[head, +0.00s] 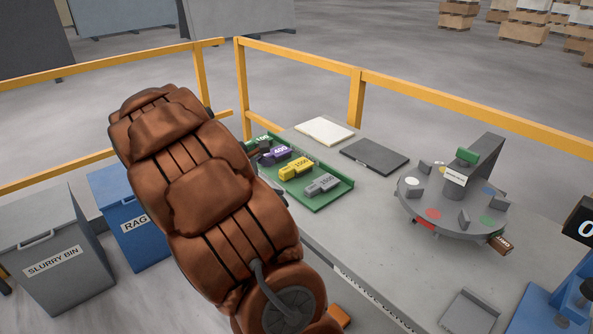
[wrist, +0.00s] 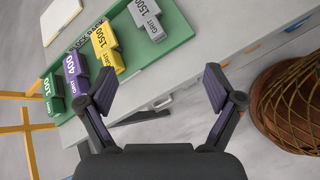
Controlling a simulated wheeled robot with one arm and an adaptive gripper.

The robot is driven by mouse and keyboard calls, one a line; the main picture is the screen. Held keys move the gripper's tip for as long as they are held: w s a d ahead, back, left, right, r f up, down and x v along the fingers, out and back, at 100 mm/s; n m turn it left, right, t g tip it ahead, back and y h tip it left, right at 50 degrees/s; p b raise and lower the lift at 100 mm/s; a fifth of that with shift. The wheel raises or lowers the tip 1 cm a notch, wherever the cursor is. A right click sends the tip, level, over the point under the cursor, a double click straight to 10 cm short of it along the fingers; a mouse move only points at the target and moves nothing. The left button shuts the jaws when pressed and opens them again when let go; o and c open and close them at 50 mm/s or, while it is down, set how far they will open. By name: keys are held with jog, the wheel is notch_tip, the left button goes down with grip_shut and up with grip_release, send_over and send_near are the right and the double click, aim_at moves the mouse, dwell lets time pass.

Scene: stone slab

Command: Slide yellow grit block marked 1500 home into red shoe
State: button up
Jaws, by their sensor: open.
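The yellow grit block (head: 297,168) marked 1500 lies in the green tray (head: 318,203), between a purple block and a grey one. In the wrist view the yellow block (wrist: 108,48) is above and beyond the left finger. My gripper (wrist: 159,88) is open and empty, apart from the blocks. In the head view my brown-covered arm hides it. A round grey plate (head: 410,204) on the bench carries coloured spots and grey upright pieces. A red spot (head: 433,214) is near its front edge, with a red part just below; I cannot tell exactly which part is the red shoe.
Purple (head: 276,154), green (head: 262,140) and grey (head: 322,184) blocks share the tray. A dark slab (head: 374,157) and a pale slab (head: 324,130) lie behind. A brown block (head: 500,243) is at the plate's right edge. Yellow rails (head: 440,101) run behind the bench.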

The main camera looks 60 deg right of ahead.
aim_at(292, 166)
jog(key=w+d+f+n+h, duration=0.1)
jog(key=w+d+f+n, duration=0.1)
jog(key=d, duration=0.2)
jog(key=w+d+f+n+h, duration=0.1)
jog(key=w+d+f+n, duration=0.1)
jog(key=d, duration=0.3)
jog(key=w+d+f+n+h, duration=0.1)
jog(key=w+d+f+n, duration=0.1)
jog(key=w+d, duration=0.2)
jog(key=shift+d+f+n+t, duration=0.1)
jog(key=shift+d+n+t, duration=0.25)
jog(key=shift+n+t, duration=0.05)
jog(key=shift+x, duration=1.35)
jog(key=x, duration=0.1)
jog(key=p+x, duration=0.1)
jog(key=x, duration=0.1)
jog(key=p+x, duration=0.1)
jog(key=shift+s+f, duration=0.3)
jog(key=shift+s, duration=0.05)
jog(key=shift+d+f, duration=0.25)
jog(key=shift+d, duration=0.05)
jog(key=shift+c, duration=0.2)
jog(key=c, duration=1.5)
jog(key=shift+o, duration=0.2)
jog(key=shift+r, duration=0.1)
